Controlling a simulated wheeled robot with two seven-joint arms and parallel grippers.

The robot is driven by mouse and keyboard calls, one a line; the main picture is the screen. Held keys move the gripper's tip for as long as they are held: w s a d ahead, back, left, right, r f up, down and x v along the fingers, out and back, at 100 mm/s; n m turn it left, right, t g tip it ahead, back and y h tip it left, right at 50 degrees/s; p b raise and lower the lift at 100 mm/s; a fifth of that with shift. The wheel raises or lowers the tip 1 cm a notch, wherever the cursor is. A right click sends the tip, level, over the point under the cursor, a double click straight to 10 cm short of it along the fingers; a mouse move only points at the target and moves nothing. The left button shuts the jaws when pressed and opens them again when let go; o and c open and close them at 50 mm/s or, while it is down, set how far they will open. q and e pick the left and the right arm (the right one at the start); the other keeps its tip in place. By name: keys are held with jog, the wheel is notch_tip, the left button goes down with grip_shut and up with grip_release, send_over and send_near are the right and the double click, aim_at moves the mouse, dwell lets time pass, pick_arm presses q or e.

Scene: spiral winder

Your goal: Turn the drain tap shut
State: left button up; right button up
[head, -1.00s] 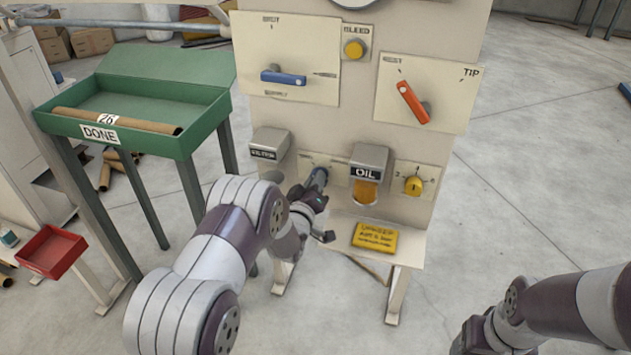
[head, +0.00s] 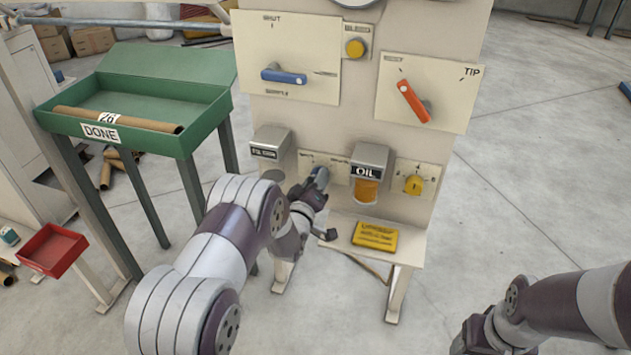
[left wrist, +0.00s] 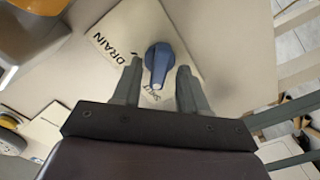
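The drain tap (left wrist: 158,62) is a blue-grey knob on a pale plate (left wrist: 120,35) marked DRAIN and SHUT, in the left wrist view. Its narrow, white-tipped end points down in that picture, toward the partly hidden SHUT mark. My left gripper (left wrist: 160,68) is open, with one finger on each side of the tap and a visible gap on both sides. In the head view my left gripper (head: 317,180) is at the panel, left of the oil box, and hides the tap. My right arm shows at the lower right; its gripper is out of view.
The oil box (head: 368,160) and a yellow dial (head: 413,184) are right of my left gripper; a grey box (head: 270,143) is at its left. A ledge with a yellow sign (head: 375,236) lies below. Blue (head: 284,76) and red (head: 412,101) levers are above. A green tray (head: 205,130) stands left.

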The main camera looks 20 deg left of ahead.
pick_arm(q)
jog(key=shift+s+r, duration=0.1)
jog(key=s+p, duration=0.3)
jog(key=s, duration=0.9)
jog(key=shift+s+a+p, duration=0.2)
jog(key=shift+s+p, duration=0.05)
jog(key=shift+p, duration=0.05)
